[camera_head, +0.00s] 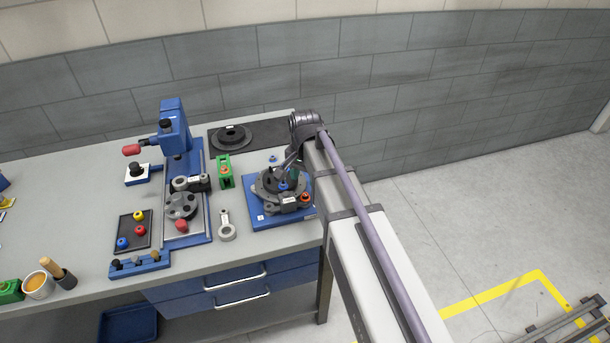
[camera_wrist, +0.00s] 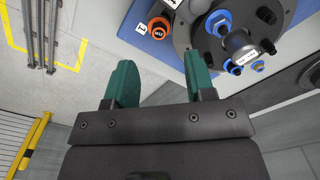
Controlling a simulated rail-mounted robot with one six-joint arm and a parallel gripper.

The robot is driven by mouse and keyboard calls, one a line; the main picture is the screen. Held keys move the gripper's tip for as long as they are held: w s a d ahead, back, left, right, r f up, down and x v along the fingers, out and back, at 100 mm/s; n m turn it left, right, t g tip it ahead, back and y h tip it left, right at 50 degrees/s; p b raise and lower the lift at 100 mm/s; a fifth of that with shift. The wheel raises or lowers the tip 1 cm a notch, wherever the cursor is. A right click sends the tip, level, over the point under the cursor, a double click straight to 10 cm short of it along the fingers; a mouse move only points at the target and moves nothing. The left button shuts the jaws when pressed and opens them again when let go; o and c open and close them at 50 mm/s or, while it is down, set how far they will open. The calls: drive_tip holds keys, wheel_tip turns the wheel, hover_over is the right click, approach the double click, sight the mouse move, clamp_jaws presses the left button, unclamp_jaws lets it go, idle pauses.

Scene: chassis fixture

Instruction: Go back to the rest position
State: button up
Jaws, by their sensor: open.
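My gripper (camera_wrist: 160,82) shows in the wrist view with its two green fingers wide apart and nothing between them. In the head view my gripper (camera_head: 294,172) is small and partly hidden, over the chassis fixture on the blue plate (camera_head: 257,217). The dark round fixture (camera_head: 267,186) carries blue and orange caps. I cannot tell the exact gap between fingers and fixture.
A blue press (camera_head: 175,130) stands left on the grey bench (camera_head: 90,170). A black tray (camera_head: 134,231) with coloured knobs, a green block (camera_head: 224,172) and a grey ring-ended part (camera_head: 226,228) lie nearby. A wall runs behind; open floor (camera_head: 440,220) is at right.

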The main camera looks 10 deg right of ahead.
drive_tip(key=shift+r+p, duration=0.3)
drive_tip(key=shift+r, duration=0.5)
drive_tip(key=shift+f, duration=0.15)
drive_tip(key=shift+s+n, duration=0.3)
drive_tip(key=shift+n, duration=0.4)
drive_tip(key=s+n, duration=0.6)
drive_tip(key=s, duration=0.9)
drive_tip(key=shift+s+n, duration=0.3)
drive_tip(key=shift+n, duration=0.1)
drive_tip(key=shift+d, duration=0.15)
